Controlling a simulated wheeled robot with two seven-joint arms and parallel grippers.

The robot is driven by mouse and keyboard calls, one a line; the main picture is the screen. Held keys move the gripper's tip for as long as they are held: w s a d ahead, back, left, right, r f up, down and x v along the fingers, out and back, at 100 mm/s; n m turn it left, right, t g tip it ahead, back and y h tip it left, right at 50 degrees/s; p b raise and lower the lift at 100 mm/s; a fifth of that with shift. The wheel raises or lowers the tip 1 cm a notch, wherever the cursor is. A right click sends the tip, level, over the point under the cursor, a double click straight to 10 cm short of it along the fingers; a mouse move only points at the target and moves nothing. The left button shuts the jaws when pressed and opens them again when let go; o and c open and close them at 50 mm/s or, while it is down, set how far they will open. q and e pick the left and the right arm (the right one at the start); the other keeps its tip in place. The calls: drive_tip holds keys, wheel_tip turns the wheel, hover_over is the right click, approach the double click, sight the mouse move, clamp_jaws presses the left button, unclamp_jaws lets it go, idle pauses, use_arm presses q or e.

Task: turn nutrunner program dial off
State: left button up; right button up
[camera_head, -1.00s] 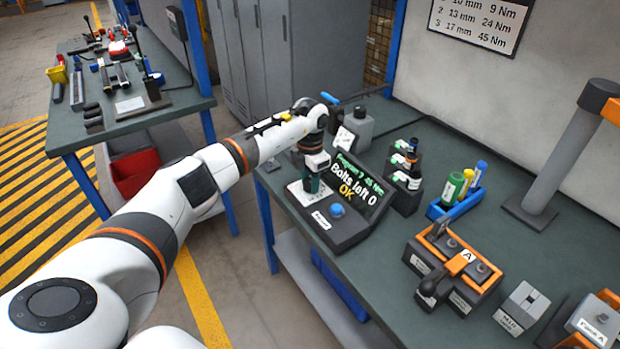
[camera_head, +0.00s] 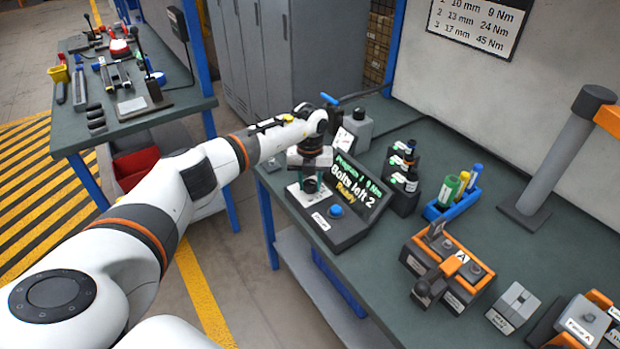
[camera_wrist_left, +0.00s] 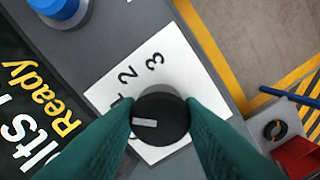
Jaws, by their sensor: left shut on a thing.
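The nutrunner program dial (camera_wrist_left: 160,120) is a round black knob with a white pointer line, on a white plate (camera_wrist_left: 163,62) marked 2 and 3. Other marks are partly hidden behind my left finger. The pointer aims left in the left wrist view. My left gripper (camera_wrist_left: 160,112) is shut on the dial, one green finger on each side; it also shows in the head view (camera_head: 310,186). The controller's display (camera_head: 357,188) reads Program 1, 9 Nm, Bolts left 2, Ready. A blue button (camera_head: 336,211) sits beside the plate. My right gripper is not in view.
A grey post (camera_head: 560,150) rises at right.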

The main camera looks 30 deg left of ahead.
sight(309, 182)
use_arm(q)
drive_tip(key=n+p, duration=0.2)
drive_tip(key=n, duration=0.3)
drive_tip(key=shift+r+n, duration=0.15)
drive_tip(key=shift+n, duration=0.15)
drive_tip(key=shift+n+p, duration=0.95)
drive_tip(key=shift+n, duration=0.95)
drive_tip(key=o, duration=1)
wheel_tip(309, 182, up, 12)
drive_tip(key=b, duration=0.2)
drive_tip(key=shift+f, duration=0.2)
